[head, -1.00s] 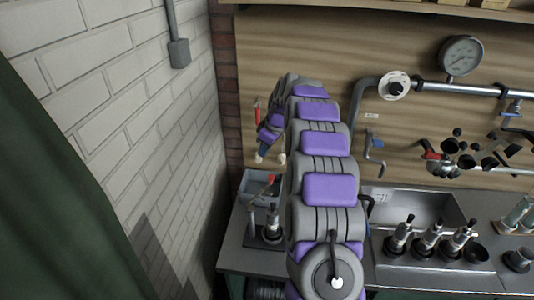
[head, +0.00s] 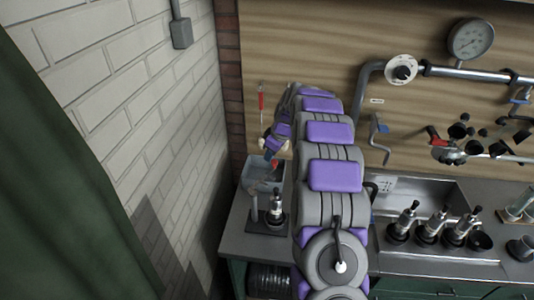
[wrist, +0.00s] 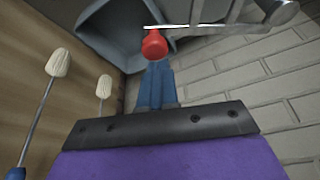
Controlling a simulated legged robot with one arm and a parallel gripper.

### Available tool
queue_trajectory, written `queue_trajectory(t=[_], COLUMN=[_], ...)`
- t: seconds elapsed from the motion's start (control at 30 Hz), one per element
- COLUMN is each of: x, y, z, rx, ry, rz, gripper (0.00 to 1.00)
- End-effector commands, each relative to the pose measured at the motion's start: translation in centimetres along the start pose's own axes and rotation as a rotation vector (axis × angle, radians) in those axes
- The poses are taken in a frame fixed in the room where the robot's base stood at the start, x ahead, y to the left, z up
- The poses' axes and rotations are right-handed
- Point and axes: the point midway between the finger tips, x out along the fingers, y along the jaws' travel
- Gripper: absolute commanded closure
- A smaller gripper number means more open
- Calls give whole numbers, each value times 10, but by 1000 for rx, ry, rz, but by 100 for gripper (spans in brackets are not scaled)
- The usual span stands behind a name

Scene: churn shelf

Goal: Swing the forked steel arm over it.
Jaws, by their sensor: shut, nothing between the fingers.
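The forked steel arm (wrist: 245,14) crosses the top right of the wrist view, with a thin bright rod and a round red knob (wrist: 153,45). My gripper (wrist: 155,66) has its blue fingers shut and empty. Its tips are just below the red knob in the picture; I cannot tell whether they touch it. In the head view my gripper (head: 270,154) hangs at the left end of the counter, partly behind my arm. An upright steel fitting (head: 276,210) stands below it. The forked arm is not clear in the head view.
A grey bin (head: 251,174) sits by the brick wall (head: 150,110). It also shows in the wrist view (wrist: 118,28). Two white-tipped brushes (wrist: 58,64) are at the left. The sink (head: 425,198) and several steel fittings (head: 430,226) lie right of my arm.

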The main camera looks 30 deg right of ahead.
Motion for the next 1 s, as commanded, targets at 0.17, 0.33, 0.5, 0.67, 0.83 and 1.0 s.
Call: queue_trajectory(t=[0.17, 0.33, 0.5, 0.67, 0.83, 1.0], x=[-1, -2, -7, -13, -21, -28], y=[0, 1, 1, 0, -4, -11], z=[0, 2, 11, 26, 45, 66], rx=[1, 18, 78, 182, 325, 477], ry=[1, 1, 1, 1, 0, -2], rz=[0, 7, 28, 64, 116, 171], gripper=[100, 100, 100, 100, 100, 100])
